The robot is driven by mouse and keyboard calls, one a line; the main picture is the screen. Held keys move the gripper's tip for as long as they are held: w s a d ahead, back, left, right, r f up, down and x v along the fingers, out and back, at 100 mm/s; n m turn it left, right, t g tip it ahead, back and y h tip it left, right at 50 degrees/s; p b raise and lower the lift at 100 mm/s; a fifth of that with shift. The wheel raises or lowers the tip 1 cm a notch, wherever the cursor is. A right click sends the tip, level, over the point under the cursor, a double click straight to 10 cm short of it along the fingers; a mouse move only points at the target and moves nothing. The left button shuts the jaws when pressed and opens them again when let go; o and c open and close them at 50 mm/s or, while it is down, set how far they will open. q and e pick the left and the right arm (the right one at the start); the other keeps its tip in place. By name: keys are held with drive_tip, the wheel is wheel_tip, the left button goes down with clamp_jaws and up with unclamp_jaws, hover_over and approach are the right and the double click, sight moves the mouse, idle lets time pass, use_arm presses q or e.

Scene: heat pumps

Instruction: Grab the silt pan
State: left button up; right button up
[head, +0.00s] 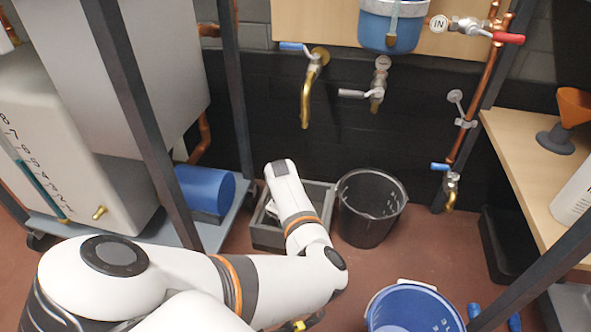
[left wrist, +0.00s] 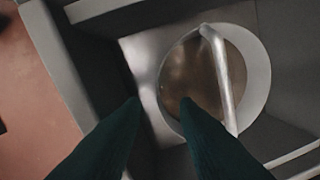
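The silt pan appears to be the round metal pan (left wrist: 190,75) with a pale rim and a brownish inside. It lies in a grey crate (head: 267,239), whose dark grey walls fill much of the left wrist view (left wrist: 60,75). A light metal bar (left wrist: 223,75), apparently its handle, crosses the pan's right part. My left gripper (left wrist: 162,100) is open, its two dark fingers apart over the pan's left side. The bar is right of the fingertips, not between them. In the head view my arm hides the gripper and most of the crate's inside.
A black bucket (head: 368,222) stands close to the crate's right. A blue bucket (head: 412,310) is nearer, at the bottom. A blue cylinder (head: 204,190) and a dark frame post (head: 150,120) are to the left. Red-brown floor (head: 425,245) is free right of the black bucket.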

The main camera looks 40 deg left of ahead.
use_arm(q)
drive_tip(key=f+b, duration=0.2)
drive_tip(key=f, duration=0.1)
drive_tip(key=f+b, duration=0.2)
drive_tip(key=shift+w+f+b, duration=0.2)
drive_tip(key=shift+f+b, duration=0.15)
drive_tip(key=shift+f, duration=0.05)
drive_tip(key=shift+r, duration=0.1)
drive_tip(key=shift+c, duration=0.2)
clamp_jaws()
